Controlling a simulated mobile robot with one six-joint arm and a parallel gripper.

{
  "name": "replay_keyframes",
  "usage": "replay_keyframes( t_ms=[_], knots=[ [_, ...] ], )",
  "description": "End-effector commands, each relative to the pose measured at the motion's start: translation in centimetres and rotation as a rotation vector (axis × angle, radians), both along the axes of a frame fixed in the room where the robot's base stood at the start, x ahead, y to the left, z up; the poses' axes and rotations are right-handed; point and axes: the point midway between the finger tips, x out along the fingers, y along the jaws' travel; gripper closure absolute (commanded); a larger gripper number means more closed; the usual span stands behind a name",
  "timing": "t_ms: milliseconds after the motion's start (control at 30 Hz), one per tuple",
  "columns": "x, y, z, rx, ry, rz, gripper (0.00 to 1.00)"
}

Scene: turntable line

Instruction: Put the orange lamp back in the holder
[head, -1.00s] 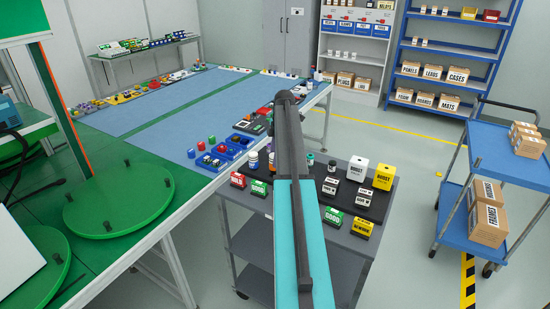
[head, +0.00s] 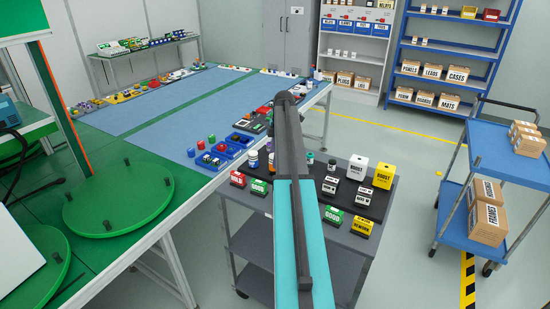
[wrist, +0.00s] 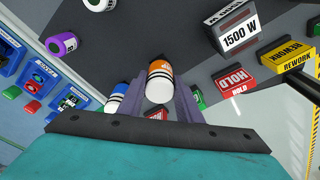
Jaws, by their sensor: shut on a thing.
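The orange lamp (wrist: 160,78), a small cylinder with an orange upper part and a pale lower end, shows in the middle of the wrist view. My gripper (wrist: 165,98) is shut on it, with one dark finger at each side. The lamp is over or near a dark grey surface; I cannot tell its height. I cannot make out the holder in either view.
A grey trolley (head: 265,235) carries labelled boxes, including a yellow box (head: 383,176). Close to the lamp are a blue-banded white cylinder (wrist: 117,97), a purple cylinder (wrist: 62,43) and a red HOLD box (wrist: 234,82). A blue cart (head: 490,155) stands right.

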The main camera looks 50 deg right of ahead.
Motion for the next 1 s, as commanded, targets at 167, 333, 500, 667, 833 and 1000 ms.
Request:
replay_keyframes(
  t_ms=[167,333,500,667,833,1000],
  knots=[
    [0.0,0.0,-0.3,0.000,0.000,0.000,0.98],
    [0.0,0.0,-0.5,0.000,0.000,0.000,0.98],
    [0.0,0.0,-0.7,0.000,0.000,0.000,0.98],
    [0.0,0.0,-0.9,0.000,0.000,0.000,0.98],
    [0.0,0.0,-1.1,0.000,0.000,0.000,0.98],
    [0.0,0.0,-1.3,0.000,0.000,0.000,0.98]
  ],
)
